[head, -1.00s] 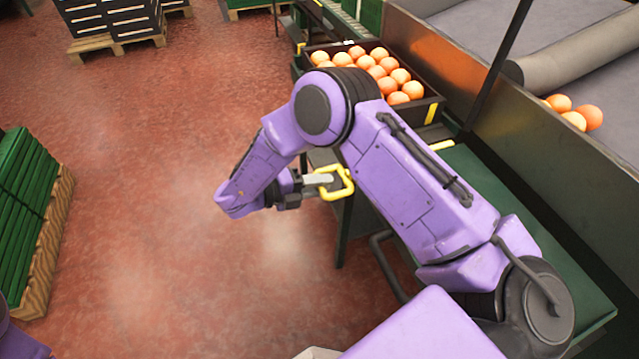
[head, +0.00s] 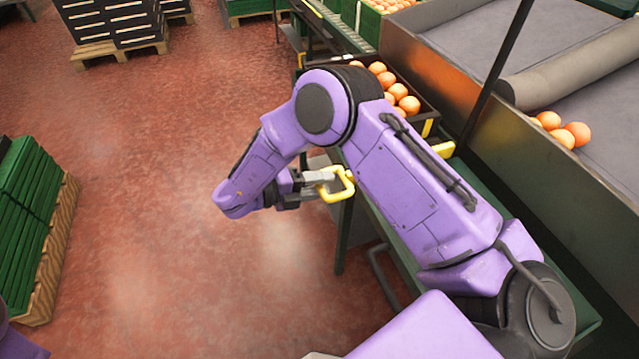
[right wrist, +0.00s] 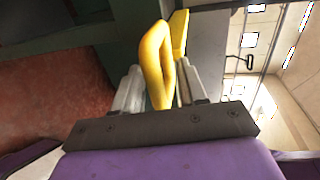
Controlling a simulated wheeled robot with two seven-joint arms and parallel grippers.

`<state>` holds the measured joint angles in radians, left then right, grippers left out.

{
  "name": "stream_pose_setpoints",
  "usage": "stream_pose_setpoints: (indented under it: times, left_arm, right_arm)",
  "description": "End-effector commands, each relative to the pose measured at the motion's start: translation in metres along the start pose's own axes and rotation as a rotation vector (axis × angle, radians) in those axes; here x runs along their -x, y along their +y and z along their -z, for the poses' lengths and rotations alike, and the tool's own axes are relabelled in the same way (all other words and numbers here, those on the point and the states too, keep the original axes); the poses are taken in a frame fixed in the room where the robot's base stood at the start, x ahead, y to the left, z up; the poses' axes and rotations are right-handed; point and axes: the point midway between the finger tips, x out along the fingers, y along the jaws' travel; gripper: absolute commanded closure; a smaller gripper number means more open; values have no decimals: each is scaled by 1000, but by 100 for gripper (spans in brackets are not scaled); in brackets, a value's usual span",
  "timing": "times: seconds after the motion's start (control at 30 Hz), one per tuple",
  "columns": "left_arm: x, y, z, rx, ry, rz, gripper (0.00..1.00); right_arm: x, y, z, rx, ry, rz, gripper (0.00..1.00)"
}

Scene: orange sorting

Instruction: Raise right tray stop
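The right tray stop shows as a yellow loop handle (head: 340,185) beside the green-topped table, with a yellow bar (head: 443,150) behind my right arm; the arm hides what lies between them. My right gripper (head: 318,180) is at the handle, its fingers on either side of it. In the right wrist view the handle (right wrist: 156,60) stands between the two fingers, closely held, with the yellow bar (right wrist: 179,33) behind it. My left gripper is not in view.
A dark crate of oranges (head: 428,108) stands beyond my arm, partly hidden by it. Several oranges (head: 560,130) lie on the grey conveyor at right. A green stack on a wooden pallet (head: 55,255) stands at left. The red floor between is clear.

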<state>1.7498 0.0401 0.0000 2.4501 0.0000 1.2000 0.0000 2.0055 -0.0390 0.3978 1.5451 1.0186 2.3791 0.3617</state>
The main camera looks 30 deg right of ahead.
Motion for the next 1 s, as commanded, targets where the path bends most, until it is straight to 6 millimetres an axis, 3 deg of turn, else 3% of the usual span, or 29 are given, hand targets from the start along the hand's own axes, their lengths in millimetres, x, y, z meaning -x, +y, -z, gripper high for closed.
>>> stream_pose_setpoints:
  times: [0.13, 0.33, 0.5, 0.63, 1.0]
  left_arm:
    - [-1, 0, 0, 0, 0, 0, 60]
    - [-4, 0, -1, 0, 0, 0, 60]
    - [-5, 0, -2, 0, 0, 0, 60]
    - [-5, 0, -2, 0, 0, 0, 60]
    - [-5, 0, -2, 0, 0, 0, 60]
  right_arm:
    - [18, 1, 0, -2, -4, 1, 58]
    - [67, 0, 0, -5, -7, 1, 58]
    - [97, 0, 0, -4, -4, 2, 58]
    - [105, -1, 0, -3, -1, 0, 58]
    - [105, -1, 0, -2, 0, 0, 58]
